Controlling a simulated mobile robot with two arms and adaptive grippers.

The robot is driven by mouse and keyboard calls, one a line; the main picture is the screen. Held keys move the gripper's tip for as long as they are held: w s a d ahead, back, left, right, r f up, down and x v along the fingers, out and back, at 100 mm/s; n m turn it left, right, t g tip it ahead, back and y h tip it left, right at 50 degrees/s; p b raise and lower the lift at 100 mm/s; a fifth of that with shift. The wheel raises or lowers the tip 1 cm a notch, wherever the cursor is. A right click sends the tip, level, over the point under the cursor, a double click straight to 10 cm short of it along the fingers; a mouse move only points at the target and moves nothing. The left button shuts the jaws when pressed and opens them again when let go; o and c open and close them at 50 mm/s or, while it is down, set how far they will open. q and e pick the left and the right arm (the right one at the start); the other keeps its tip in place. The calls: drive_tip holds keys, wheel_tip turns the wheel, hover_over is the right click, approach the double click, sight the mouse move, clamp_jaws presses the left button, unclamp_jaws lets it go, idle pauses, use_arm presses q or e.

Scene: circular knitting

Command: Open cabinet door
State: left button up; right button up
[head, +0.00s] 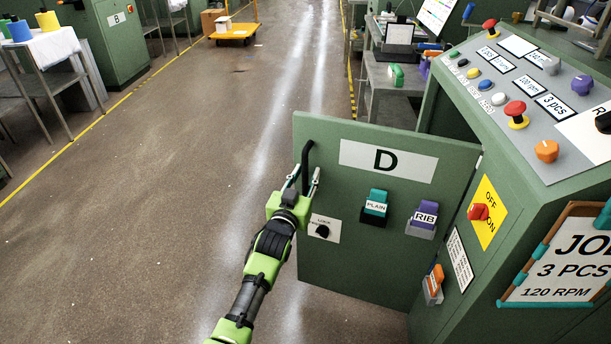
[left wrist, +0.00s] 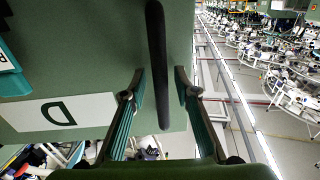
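The green cabinet door marked D (head: 388,255) stands swung out from the cabinet (head: 545,205), with a dark opening showing behind its top edge. Its black bar handle (head: 307,155) is upright near the door's free left edge. My left gripper (head: 306,174) is at the lower part of this handle. In the left wrist view, the handle (left wrist: 157,60) runs between the two fingers (left wrist: 159,76), with a visible gap on each side. The fingers are open around the bar, not clearly touching it. My right gripper is out of view.
The door carries a lock plate with a black knob (head: 322,231) and teal (head: 375,208) and purple (head: 423,216) holders. A red switch (head: 478,212) is on the cabinet. A workbench (head: 385,75) stands behind the door. Open floor (head: 170,190) lies to the left.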

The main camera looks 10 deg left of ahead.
use_arm(q)
drive_tip(key=s+a, duration=0.1)
drive_tip(key=s, duration=1.1)
drive_tip(key=shift+a, duration=0.3)
